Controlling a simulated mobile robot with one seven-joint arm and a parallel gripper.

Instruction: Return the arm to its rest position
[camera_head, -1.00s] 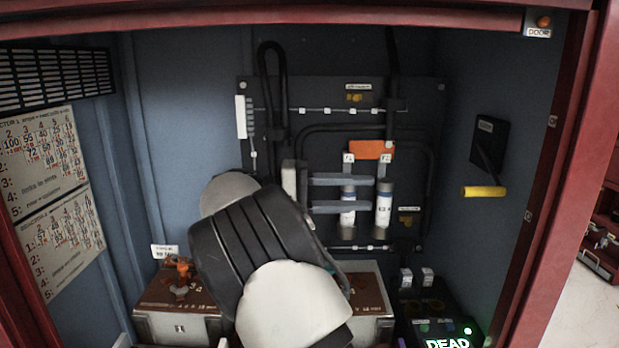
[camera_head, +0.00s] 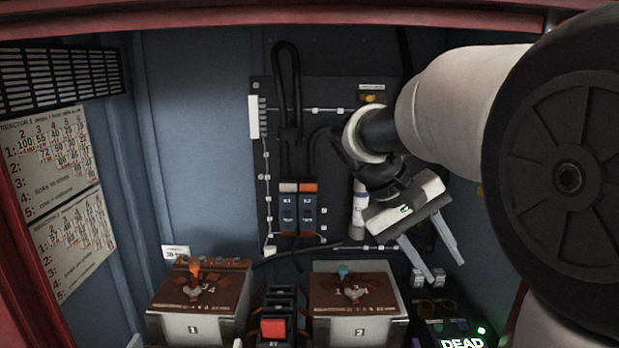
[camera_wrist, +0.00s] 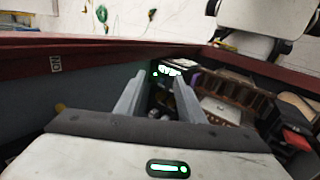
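My gripper (camera_head: 432,262) is at the right of the head view, inside the cabinet opening. It points down and to the right, above the lit "DEAD" display (camera_head: 461,342). Its two fingers stand apart with nothing between them. The wrist view also shows the two spread fingers (camera_wrist: 158,98) with an empty gap and the green-lit display beyond. My arm enters from the right and hides the right part of the back panel and most of the right wall.
Two brown-topped boxes marked 1 (camera_head: 194,328) and 2 (camera_head: 359,330) stand on the cabinet floor. A black unit with a red block (camera_head: 273,329) sits between them. The back panel carries two switches (camera_head: 298,210). Red frame edges (camera_head: 200,22) border the opening. The left interior is clear.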

